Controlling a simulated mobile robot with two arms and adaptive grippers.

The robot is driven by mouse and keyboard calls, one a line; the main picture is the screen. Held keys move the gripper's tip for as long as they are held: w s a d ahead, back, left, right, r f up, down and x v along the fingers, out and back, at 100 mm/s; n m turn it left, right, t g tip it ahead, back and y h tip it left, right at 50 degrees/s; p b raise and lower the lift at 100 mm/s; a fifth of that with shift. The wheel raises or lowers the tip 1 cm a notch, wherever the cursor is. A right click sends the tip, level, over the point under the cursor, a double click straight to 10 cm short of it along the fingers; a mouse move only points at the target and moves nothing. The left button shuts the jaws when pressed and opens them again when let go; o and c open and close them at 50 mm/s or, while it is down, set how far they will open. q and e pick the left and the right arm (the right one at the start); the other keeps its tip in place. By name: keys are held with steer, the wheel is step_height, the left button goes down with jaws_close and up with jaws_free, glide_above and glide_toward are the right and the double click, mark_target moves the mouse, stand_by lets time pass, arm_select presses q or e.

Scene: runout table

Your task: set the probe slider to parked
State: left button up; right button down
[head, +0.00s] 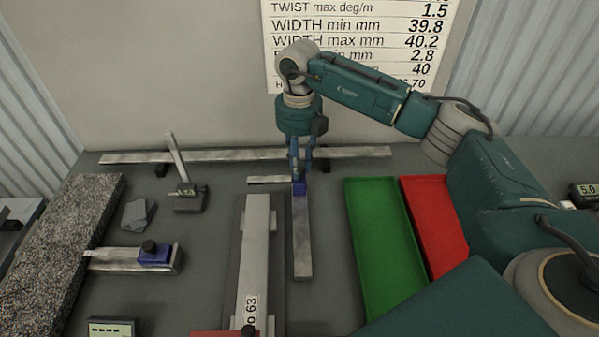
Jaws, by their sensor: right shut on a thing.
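My right gripper (300,170) reaches down from the back and is shut at the far part of a long narrow metal rail (303,235). A small blue block (299,188) sits on this rail right at the fingertips. It looks like the held slider, but the fingers hide its top. A thin metal strip (268,180) extends left from near it. Another blue block (155,254) with a black knob sits on a metal plate at the left; which block is the probe slider is not labelled. My left gripper is out of view.
A light bar on a dark base (255,255) lies left of the rail. Green (385,245) and red (434,215) trays stand at the right. A speckled slab (62,245) lies far left, near a small stand (188,197). A long straight bar (225,156) lies at the back.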

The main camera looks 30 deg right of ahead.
steer(key=shift+w+d+r+t, duration=0.15)
steer(key=shift+w+d+t, duration=0.15)
steer(key=shift+w, duration=0.05)
steer(key=shift+s+a+r, duration=0.15)
steer(key=shift+s, duration=0.1)
steer(key=c, duration=1.5)
jaws_free()
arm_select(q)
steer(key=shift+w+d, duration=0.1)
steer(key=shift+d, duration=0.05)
arm_select(e)
step_height(320, 180, up, 12)
steer(key=shift+f, duration=0.15)
